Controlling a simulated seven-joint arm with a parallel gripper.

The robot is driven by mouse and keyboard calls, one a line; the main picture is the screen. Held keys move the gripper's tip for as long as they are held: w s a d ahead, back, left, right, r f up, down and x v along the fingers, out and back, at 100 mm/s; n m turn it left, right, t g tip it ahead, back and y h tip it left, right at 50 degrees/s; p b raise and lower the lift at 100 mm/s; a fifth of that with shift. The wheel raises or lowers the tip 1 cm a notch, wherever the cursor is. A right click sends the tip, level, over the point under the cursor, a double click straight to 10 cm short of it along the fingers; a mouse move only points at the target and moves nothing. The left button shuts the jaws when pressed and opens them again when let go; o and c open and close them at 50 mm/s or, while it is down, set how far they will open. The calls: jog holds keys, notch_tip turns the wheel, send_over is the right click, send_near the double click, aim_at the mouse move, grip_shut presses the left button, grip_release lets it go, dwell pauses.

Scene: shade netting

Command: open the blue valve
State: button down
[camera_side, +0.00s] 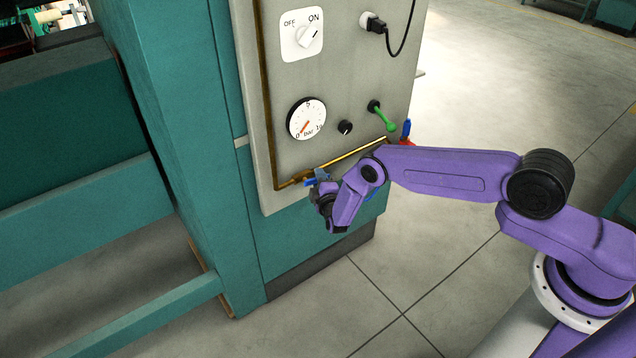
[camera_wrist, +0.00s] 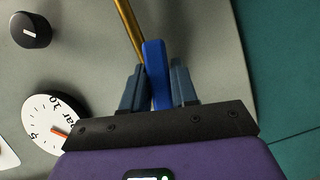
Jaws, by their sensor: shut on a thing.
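The blue valve handle (camera_wrist: 156,75) stands between the two fingers of my gripper (camera_wrist: 157,85) in the wrist view, and the fingers are shut on it. The handle lies roughly in line with the brass pipe (camera_wrist: 130,27) there. In the side view my gripper (camera_side: 318,180) is at the lower left corner of the grey panel, where the brass pipe (camera_side: 345,158) bends. Only a small blue bit of the valve handle (camera_side: 310,182) shows there; my wrist hides much of the rest. The valve body is mostly hidden.
The grey panel (camera_side: 350,75) carries an ON/OFF switch (camera_side: 302,35), a pressure gauge (camera_side: 306,119), a black knob (camera_side: 345,127), a green lever (camera_side: 384,118) and a black plug (camera_side: 374,23) with cable. Another blue handle (camera_side: 406,128) shows near a red part (camera_side: 405,142) at the panel's right. Open floor lies right.

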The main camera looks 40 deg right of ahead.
jog(key=shift+d+r+n+t+h, duration=0.1)
jog(key=shift+r+n+t+h, duration=0.3)
jog(key=shift+n, duration=0.7)
jog(key=shift+r, duration=0.15)
jog(key=c, duration=1)
grip_release()
jog(key=shift+o, duration=0.2)
jog(key=v, duration=1.7)
jog(key=shift+s, duration=0.25)
